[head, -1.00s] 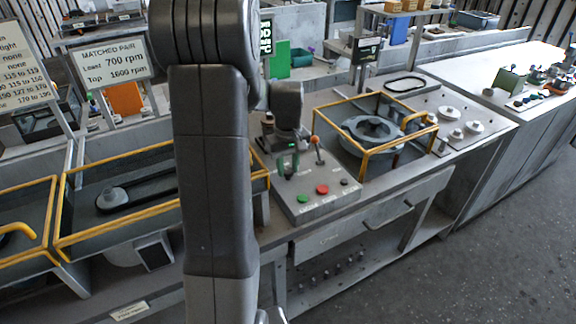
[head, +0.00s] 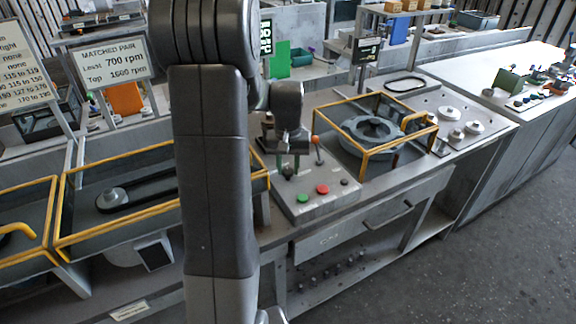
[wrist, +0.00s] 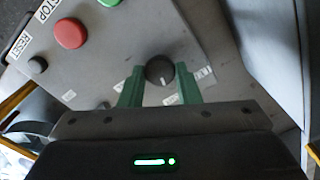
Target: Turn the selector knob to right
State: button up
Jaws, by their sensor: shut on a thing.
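The selector knob (wrist: 159,70) is a round dark knob with a white pointer line, on the sloped grey control panel (wrist: 112,50). In the wrist view its line points down the picture, toward my gripper body. My gripper (wrist: 160,82) has green fingers, one on each side of the knob, and is shut on it. Small white labels lie to either side of the knob, too small to read. In the head view my gripper (head: 288,168) stands over the back left of the panel, and the knob is a small dark shape (head: 288,173) between the fingers.
The panel also carries a green button (head: 303,198), a red button (head: 322,189), a black button (head: 345,182) and an orange-tipped lever (head: 318,150) close right of my gripper. A yellow-framed blower housing (head: 365,152) stands further right.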

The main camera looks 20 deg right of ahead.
aim_at(288, 170)
jog(key=o, duration=1)
notch_tip(288, 170, up, 14)
jog(key=shift+f, duration=0.1)
dwell(0.4)
notch_tip(288, 170, down, 14)
dwell(0.5)
